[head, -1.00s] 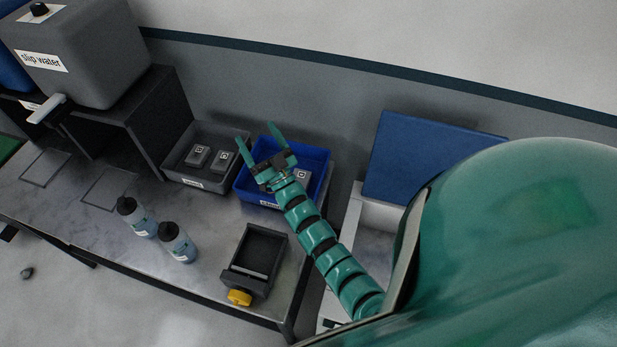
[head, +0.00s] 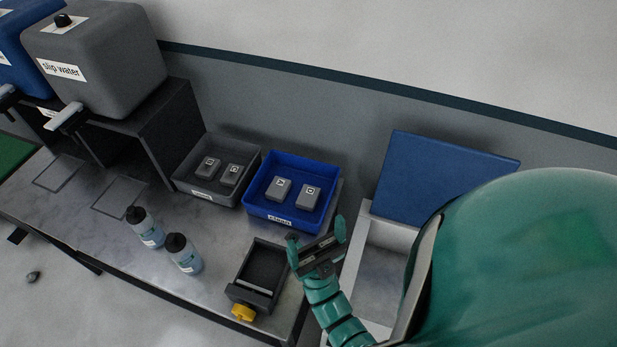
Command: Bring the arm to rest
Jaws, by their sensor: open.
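My gripper (head: 317,240) is open, with nothing between its two green fingers. It is in the lower middle of the head view, over the right end of the bench, just right of the black tray with a yellow knob (head: 262,277). My green segmented arm (head: 338,318) is drawn in and partly cut off by the bottom edge of the view. The blue bin (head: 250,203) stands behind the gripper and holds two grey blocks (head: 279,188). The gripper is clear of the bin in the picture.
A grey bin (head: 181,186) with two grey blocks stands left of the blue bin. Two bottles (head: 184,254) stand on the bench (head: 95,235). A grey slip water tank (head: 98,62) sits on a dark stand. An open white box with a blue lid (head: 440,180) is at right.

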